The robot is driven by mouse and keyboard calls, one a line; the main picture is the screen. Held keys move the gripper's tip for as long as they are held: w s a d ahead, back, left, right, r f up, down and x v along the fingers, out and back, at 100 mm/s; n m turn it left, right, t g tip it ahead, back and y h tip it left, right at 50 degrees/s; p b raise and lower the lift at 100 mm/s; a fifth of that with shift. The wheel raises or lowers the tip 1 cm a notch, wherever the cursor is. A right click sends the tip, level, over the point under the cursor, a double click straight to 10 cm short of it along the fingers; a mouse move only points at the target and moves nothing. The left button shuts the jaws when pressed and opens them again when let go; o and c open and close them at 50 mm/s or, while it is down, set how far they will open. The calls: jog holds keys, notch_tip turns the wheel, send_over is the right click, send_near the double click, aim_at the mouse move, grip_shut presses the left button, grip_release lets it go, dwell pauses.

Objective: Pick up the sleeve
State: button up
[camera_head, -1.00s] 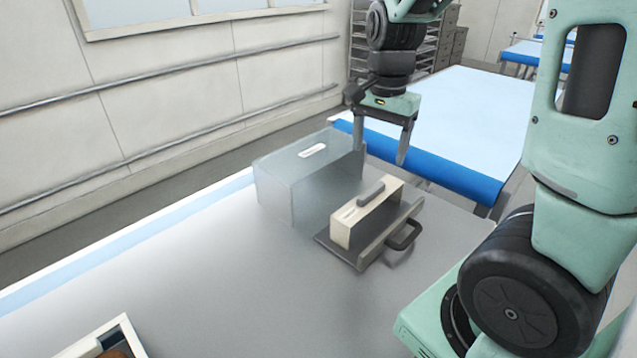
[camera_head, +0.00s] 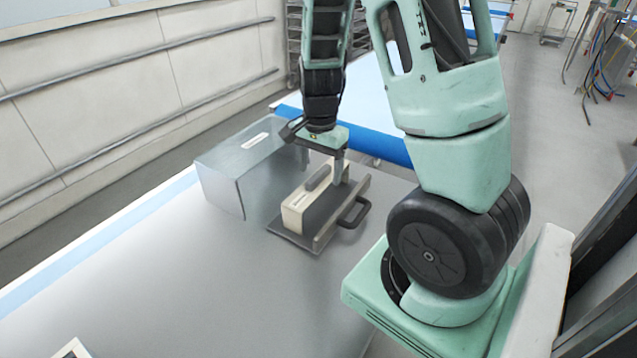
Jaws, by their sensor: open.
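A cream box with a dark grey bar along its top, which I take to be the sleeve (camera_head: 293,218), sits on a flat dark grey tray (camera_head: 292,240). My gripper (camera_head: 322,171) is open above the far end of the box, fingers pointing down, one on each side of the bar as seen here. Nothing shows between the fingers. I cannot tell whether the fingers touch the box. The gripper body and right finger hide part of its far end.
A grey, partly see-through housing (camera_head: 222,180) with a pale slot on top stands just left of the tray. The grey worktop (camera_head: 170,275) is clear toward the front. A blue-edged table (camera_head: 378,146) stands behind. A box corner shows at bottom left.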

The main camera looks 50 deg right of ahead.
aim_at(319, 189)
notch_tip(319, 189, down, 5)
jog(key=shift+w+f+p, duration=0.1)
jog(key=shift+w+p, duration=0.05)
jog(key=shift+p, duration=0.2)
jog(key=c, duration=1.1)
